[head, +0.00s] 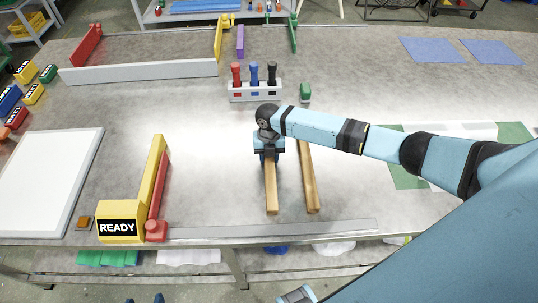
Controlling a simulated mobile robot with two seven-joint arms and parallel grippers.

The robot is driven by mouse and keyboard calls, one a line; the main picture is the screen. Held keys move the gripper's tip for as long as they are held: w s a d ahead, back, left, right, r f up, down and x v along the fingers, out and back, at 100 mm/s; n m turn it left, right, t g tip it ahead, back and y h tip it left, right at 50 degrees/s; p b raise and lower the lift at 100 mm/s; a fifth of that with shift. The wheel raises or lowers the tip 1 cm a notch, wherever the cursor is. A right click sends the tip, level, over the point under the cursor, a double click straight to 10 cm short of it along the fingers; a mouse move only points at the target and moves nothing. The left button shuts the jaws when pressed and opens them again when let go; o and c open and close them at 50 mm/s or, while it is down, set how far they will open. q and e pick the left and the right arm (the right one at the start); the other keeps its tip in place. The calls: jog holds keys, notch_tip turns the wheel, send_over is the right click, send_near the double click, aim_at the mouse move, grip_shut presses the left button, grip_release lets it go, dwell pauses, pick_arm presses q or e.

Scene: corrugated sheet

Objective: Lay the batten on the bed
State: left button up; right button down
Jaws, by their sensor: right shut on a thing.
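My right gripper (268,155) reaches in from the right over the middle of the table. It is shut on a light wooden batten (271,195), which points toward the front edge. The gripper hides the batten's far end, and I cannot tell whether the batten touches the table. A second wooden batten (309,185) lies close beside it on the right. No surface is clearly marked as the bed; a flat white panel (45,180) lies at the left.
A yellow READY block (121,228) with yellow and red bars stands front left. A rack (255,92) with red, blue and black-handled tools stands behind the gripper. A green-and-white sheet (407,172) lies under my right arm.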

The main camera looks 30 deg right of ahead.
dwell(0.4)
jog(key=c, duration=0.6)
grip_release()
jog(key=shift+c, duration=0.2)
notch_tip(320, 180, up, 14)
jog(key=w, duration=0.1)
jog(key=shift+w+d+b, duration=0.25)
jog(key=shift+d+b, duration=0.05)
jog(key=shift+d, duration=0.05)
jog(key=shift+f, duration=0.15)
